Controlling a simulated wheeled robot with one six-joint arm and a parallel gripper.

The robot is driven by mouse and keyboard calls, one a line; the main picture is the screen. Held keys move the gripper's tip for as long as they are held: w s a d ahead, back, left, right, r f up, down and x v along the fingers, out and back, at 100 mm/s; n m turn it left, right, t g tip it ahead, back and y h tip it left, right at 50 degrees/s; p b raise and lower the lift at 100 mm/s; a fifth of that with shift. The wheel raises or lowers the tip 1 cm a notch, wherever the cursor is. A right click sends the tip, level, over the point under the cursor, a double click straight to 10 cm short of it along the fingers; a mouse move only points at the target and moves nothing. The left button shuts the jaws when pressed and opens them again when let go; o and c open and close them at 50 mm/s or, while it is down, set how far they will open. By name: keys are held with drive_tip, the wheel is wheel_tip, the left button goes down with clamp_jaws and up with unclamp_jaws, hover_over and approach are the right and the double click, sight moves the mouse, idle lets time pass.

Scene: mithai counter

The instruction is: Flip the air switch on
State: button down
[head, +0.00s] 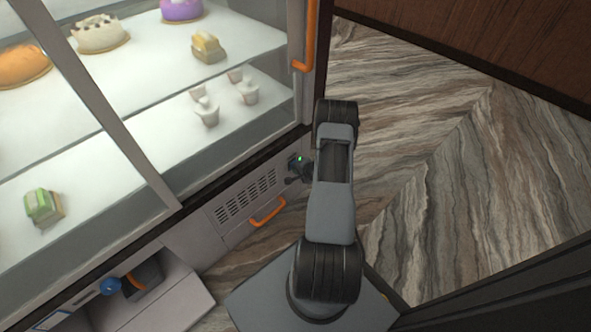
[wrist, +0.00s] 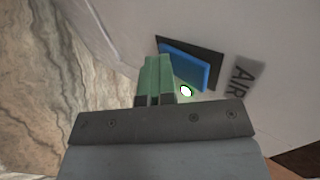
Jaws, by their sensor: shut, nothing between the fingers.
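The air switch is a blue rocker (wrist: 188,68) in a dark frame on a pale panel. Its label "AIR" (wrist: 241,82) is printed beside it. A small lamp (wrist: 186,91) next to the switch glows white-green, and it also shows as a green light in the head view (head: 299,158). My gripper (wrist: 157,62) has its green fingers shut with nothing between them. The fingertips are beside the left part of the rocker; I cannot tell whether they touch it. In the head view my gripper (head: 307,172) is at the cabinet's lower front, and the switch is mostly hidden.
A glass display case with sweets stands at the left. A vent grille (head: 246,197) and an orange handle (head: 267,212) are left of my gripper. Another orange handle (head: 309,38) is above. The marble-patterned floor (head: 430,150) at the right is clear.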

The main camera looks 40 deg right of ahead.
drive_tip(key=shift+w+r, duration=0.1)
drive_tip(key=shift+w, duration=0.2)
drive_tip(key=s+r+p, duration=0.2)
drive_tip(key=s, duration=0.4)
drive_tip(key=s+d+r+p, duration=0.1)
drive_tip(key=s+r+p, duration=0.1)
drive_tip(key=s, duration=0.5)
drive_tip(key=shift+r+p, duration=0.35)
drive_tip(key=shift+p, duration=0.5)
